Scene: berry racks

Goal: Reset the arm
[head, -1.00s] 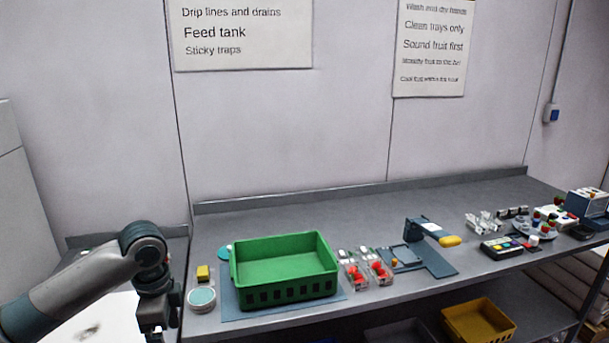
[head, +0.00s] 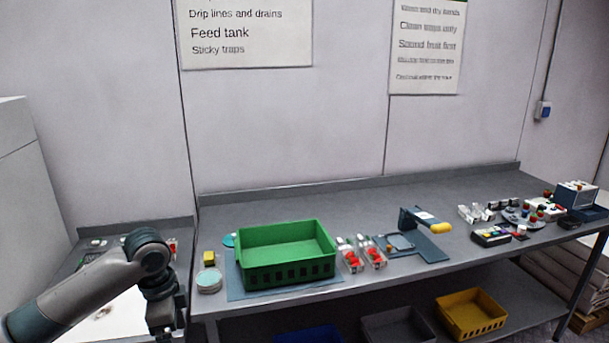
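My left arm comes in from the lower left of the head view. Its gripper (head: 166,328) points down at the bottom edge, left of the long grey bench (head: 330,203). The fingertips are small and partly cut off, so I cannot tell whether they are open or shut. No object shows clearly in them. My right gripper is outside the view.
A green crate (head: 290,270) stands on a blue mat (head: 237,291) on the bench. Clear punnets with red berries (head: 350,259) stand beside it, then a blue stand with a yellow end (head: 440,228). A yellow crate (head: 471,313) sits on the shelf below.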

